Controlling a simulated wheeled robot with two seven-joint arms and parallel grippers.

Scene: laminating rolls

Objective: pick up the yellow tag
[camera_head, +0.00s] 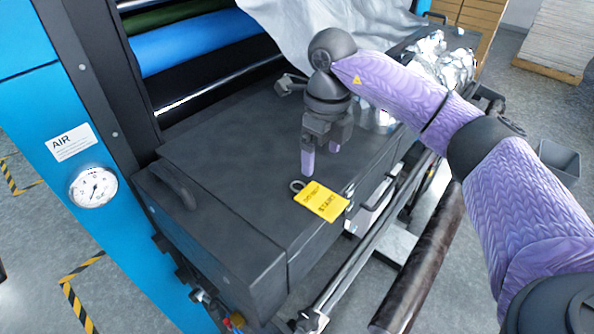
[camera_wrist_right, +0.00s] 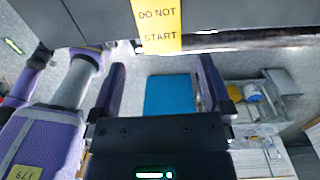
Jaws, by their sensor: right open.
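The yellow tag (camera_head: 322,201) lies flat on the dark machine cover (camera_head: 230,150), near its front right edge, with a grey ring at its upper left end. It reads DO NOT START. In the right wrist view the tag (camera_wrist_right: 158,22) shows at the top, above the gap between the fingers. My right gripper (camera_head: 321,160) is above the cover, behind the tag and apart from it, fingers pointing down. In the wrist view its fingers (camera_wrist_right: 162,90) are spread with nothing between them. My left gripper is not in view.
A pressure gauge (camera_head: 93,187) and AIR label sit on the blue panel at left. Blue and black rollers (camera_head: 200,48) and a grey sheet (camera_head: 290,30) are behind. Crumpled foil (camera_head: 440,62) lies at the back right. A dark roller (camera_head: 425,260) runs along the front.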

